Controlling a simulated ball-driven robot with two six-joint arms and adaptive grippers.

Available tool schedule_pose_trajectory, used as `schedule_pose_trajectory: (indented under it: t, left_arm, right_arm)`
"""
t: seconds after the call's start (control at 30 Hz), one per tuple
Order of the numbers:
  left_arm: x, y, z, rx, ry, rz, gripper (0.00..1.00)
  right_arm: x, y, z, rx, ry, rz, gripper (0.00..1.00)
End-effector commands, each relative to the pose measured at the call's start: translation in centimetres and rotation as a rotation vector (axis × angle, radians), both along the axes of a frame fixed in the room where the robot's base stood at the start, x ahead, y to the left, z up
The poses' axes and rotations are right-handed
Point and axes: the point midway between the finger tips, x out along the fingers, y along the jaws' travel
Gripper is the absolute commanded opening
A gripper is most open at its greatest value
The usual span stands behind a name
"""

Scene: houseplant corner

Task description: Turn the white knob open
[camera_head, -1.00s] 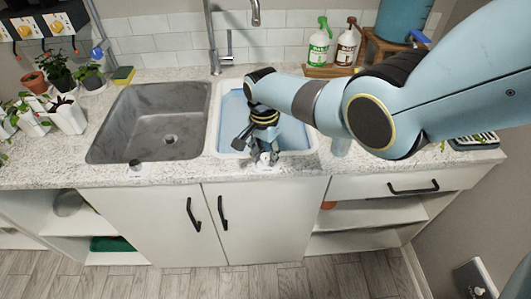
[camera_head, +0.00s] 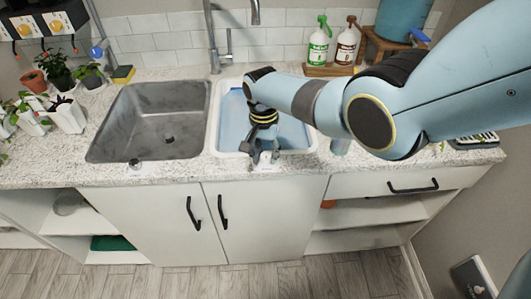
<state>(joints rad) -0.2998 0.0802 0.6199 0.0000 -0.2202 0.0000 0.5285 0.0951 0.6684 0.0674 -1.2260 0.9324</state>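My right gripper (camera_head: 264,151) points down at the front rim of the blue-lined basin, its arm coming in from the right. Its dark fingers are at a small white knob (camera_head: 266,162) on the counter's front edge and partly hide it. I cannot tell whether they press on the knob or only stand around it. My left gripper is out of view.
The grey sink (camera_head: 125,125) and blue-lined basin (camera_head: 222,125) lie side by side under a tall tap (camera_head: 211,45). Potted plants (camera_head: 68,115) stand at left. Two spray bottles (camera_head: 318,48) (camera_head: 345,45) stand on a wooden tray behind my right arm.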

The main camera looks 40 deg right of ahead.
Motion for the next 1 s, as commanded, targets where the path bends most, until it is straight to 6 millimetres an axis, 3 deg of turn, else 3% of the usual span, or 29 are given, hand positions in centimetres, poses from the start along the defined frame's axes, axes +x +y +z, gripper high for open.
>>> schedule_pose_trajectory:
  t: [0.03,0.17,0.57,0.77,1.0]
  left_arm:
    - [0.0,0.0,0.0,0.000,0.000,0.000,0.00]
    - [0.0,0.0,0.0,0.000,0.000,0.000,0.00]
    - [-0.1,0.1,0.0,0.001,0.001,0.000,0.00]
    - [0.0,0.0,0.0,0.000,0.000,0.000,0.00]
    - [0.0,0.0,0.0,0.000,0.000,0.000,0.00]
  right_arm:
    - [0.0,0.1,0.0,0.001,0.000,0.000,0.36]
    - [0.0,0.0,0.0,0.001,0.001,0.000,0.52]
    - [0.1,0.0,0.6,0.000,-0.002,-0.001,0.52]
    - [0.1,0.1,3.3,0.000,-0.004,-0.001,0.52]
    - [0.3,0.2,8.6,0.000,-0.004,0.000,0.52]
